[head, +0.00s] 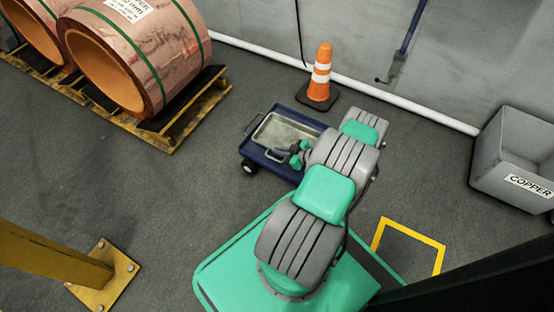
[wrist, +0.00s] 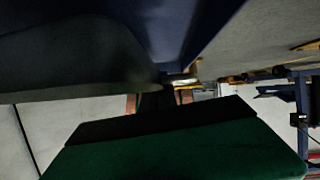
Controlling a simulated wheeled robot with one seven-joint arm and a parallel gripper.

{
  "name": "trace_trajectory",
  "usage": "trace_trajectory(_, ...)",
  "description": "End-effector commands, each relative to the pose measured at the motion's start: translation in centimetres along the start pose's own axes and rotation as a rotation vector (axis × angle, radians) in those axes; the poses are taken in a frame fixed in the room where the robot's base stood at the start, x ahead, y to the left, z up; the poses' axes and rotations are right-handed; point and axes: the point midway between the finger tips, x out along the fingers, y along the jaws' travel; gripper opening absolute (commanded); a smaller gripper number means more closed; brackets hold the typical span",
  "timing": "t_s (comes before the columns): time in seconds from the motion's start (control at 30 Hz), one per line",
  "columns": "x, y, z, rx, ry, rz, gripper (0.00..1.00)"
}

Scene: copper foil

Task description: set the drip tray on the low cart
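The drip tray (head: 284,130) is a shallow metal pan with a handle at its front edge. In the head view it lies over the deck of the low dark-blue cart (head: 314,122), roughly within its rim. I cannot tell whether it rests fully flat. My gripper (head: 297,156), with teal fingers, is low at the tray's front right, close to the handle. My arm hides part of the cart's right side. In the dark wrist view a dark green and black finger fills the bottom, with the cart's blue surface (wrist: 185,30) above. Whether the fingers hold the handle is unclear.
An orange cone (head: 320,76) stands just behind the cart, near the wall. Copper coils (head: 110,50) sit on a pallet (head: 185,115) at upper left. A grey bin (head: 495,155) labelled COPPER is at right. A yellow post (head: 60,258) stands at lower left. Floor left of the cart is clear.

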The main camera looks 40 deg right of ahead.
Motion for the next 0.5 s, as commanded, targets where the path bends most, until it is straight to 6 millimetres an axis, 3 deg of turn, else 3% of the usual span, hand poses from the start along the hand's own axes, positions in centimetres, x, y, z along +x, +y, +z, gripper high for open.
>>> trace_trajectory(0.13,1.9,-0.1,0.9,-0.003,0.002,-0.001,0.00)
trace_trajectory(0.27,2.9,-0.4,3.1,-0.001,0.002,0.001,0.00)
trace_trajectory(0.5,2.8,-0.3,3.0,-0.002,0.002,0.001,0.00)
